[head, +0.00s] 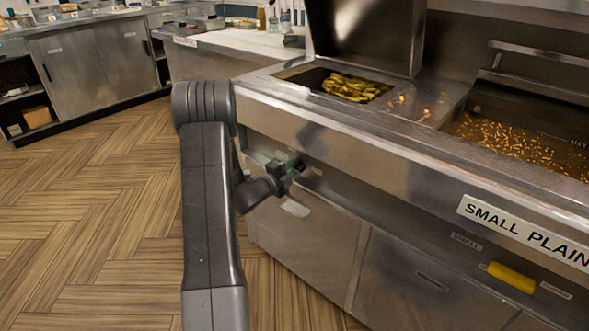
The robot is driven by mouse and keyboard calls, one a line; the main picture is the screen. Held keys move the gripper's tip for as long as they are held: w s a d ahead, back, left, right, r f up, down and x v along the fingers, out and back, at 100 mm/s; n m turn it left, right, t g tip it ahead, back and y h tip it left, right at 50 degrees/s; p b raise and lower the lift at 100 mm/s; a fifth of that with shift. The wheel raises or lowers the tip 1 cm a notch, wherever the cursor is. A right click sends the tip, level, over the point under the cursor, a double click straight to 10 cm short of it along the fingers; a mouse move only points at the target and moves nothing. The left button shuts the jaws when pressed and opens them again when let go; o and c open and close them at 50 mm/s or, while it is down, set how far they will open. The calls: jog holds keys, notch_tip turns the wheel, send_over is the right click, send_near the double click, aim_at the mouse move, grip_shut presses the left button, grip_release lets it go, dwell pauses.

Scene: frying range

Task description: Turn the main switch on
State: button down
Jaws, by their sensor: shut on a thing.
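The frying range front panel (400,200) runs across the right of the head view. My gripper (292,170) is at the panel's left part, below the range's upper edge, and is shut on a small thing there. That thing looks like the main switch, with a small greenish patch (295,163) showing by the jaws. The jaws hide most of it, so I cannot tell which way it is turned. A small pale label (316,170) is just right of the gripper.
A yellow handle (512,277) sits lower right, below the "SMALL PLAIN" sign (528,232). The frying vat (520,140) and a bay of fried food (355,87) are above. Cabinet doors (300,240) lie below my gripper. Floor (90,220) at left is clear.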

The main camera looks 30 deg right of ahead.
jog(key=n, duration=0.4)
jog(key=shift+b, duration=0.3)
jog(key=n, duration=0.4)
jog(key=n+p, duration=0.1)
jog(key=n, duration=0.3)
jog(key=shift+n+p, duration=0.3)
jog(key=shift+p, duration=0.1)
jog(key=shift+n+p, duration=0.65)
jog(key=shift+n, duration=1.25)
jog(key=c, duration=1.3)
grip_release()
jog(key=v, duration=1.4)
jog(key=shift+f+p, duration=0.1)
jog(key=shift+p, duration=0.3)
